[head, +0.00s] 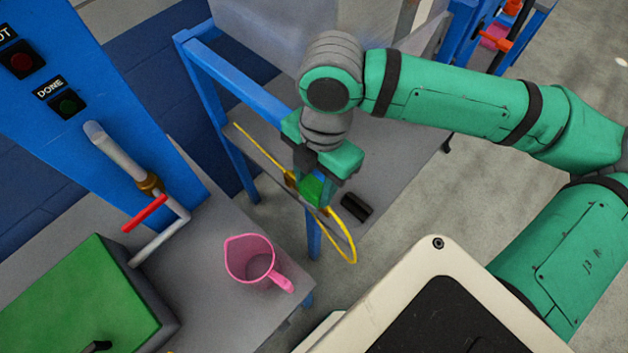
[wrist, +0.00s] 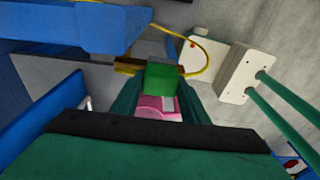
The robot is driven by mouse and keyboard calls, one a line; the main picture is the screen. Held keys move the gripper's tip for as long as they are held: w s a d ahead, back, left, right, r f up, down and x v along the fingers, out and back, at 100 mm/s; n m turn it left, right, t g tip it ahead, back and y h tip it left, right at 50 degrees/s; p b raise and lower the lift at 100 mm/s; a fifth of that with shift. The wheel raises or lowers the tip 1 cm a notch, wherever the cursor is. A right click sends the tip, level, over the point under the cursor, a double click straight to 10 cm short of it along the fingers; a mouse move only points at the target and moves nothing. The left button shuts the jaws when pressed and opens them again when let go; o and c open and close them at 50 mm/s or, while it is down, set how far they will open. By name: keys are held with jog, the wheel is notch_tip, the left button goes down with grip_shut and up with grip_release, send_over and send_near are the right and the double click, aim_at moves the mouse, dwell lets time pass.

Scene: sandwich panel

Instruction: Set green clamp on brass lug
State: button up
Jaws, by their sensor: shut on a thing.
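My gripper (head: 314,186) points down over the edge of the grey bench and is shut on the green clamp (head: 312,190). The clamp, a small green block, also shows between my fingers in the wrist view (wrist: 160,78). A brass lug (head: 291,178) shows beside the clamp, with a yellow cable (head: 349,241) running from it. In the wrist view the brass lug (wrist: 127,67) sticks out on both sides behind the clamp. Whether clamp and lug touch, I cannot tell, as the clamp hides the lug's middle.
A pink jug (head: 248,262) stands on the near grey table (head: 215,305), beside a green-topped box (head: 85,300) and a pipe with a red handle (head: 145,213). A blue frame (head: 235,80) rises behind my gripper. A black piece (head: 356,206) lies on the bench.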

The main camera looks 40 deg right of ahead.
aim_at(319, 181)
jog(key=shift+f, duration=0.4)
jog(key=o, duration=1.2)
jog(key=r, duration=0.3)
jog(key=d+r, duration=0.1)
jog(key=r, duration=0.6)
jog(key=shift+d+r, duration=0.15)
jog(key=shift+r, duration=0.2)
